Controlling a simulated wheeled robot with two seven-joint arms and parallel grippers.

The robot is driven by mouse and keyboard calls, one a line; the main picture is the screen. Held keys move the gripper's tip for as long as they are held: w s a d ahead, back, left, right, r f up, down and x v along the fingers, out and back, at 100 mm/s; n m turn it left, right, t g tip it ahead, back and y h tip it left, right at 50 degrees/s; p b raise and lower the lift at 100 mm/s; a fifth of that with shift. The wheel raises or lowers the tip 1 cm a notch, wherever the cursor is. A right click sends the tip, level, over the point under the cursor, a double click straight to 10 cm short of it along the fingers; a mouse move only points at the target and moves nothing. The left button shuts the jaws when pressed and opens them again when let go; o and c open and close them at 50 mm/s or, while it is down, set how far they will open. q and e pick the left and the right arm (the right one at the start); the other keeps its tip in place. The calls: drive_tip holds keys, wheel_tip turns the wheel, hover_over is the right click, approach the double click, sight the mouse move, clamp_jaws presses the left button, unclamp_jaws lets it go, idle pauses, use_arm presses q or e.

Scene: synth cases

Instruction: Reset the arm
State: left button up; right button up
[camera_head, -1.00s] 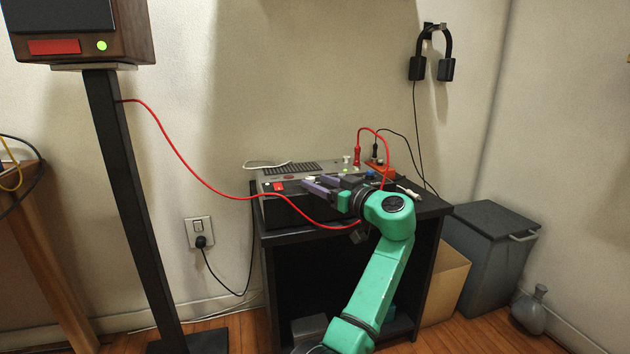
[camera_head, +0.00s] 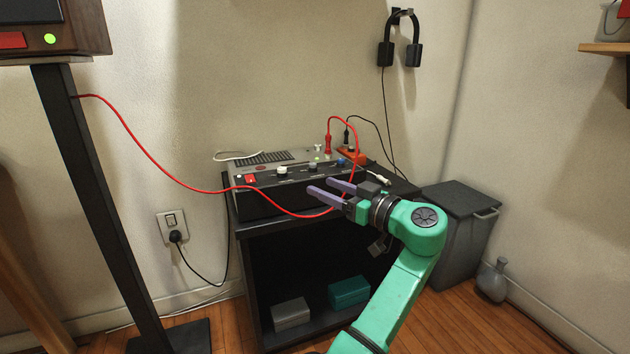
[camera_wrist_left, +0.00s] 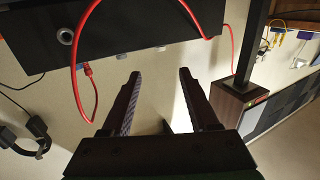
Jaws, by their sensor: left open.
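My left gripper (camera_head: 321,187) is on the teal arm, with two purple fingers pointing left. The fingers are open with nothing between them, in front of the right part of the grey device (camera_head: 262,180). In the left wrist view the two dark fingers of my left gripper (camera_wrist_left: 160,74) stand apart and empty. The red cable (camera_head: 160,150) runs from the speaker stand past the device's front and behind the gripper, so whether they touch cannot be told. My right gripper is not in view.
The device stands on a black cabinet (camera_head: 243,250) with boxes inside. A speaker (camera_head: 80,30) on a black stand (camera_head: 90,190) is at left. Headphones (camera_head: 387,53) hang on the wall. A grey bin (camera_head: 460,200) and a glass bottle (camera_head: 492,280) stand at right.

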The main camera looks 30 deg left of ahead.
use_arm(q)
drive_tip(key=shift+s+d, duration=0.1)
drive_tip(key=shift+d, duration=0.25)
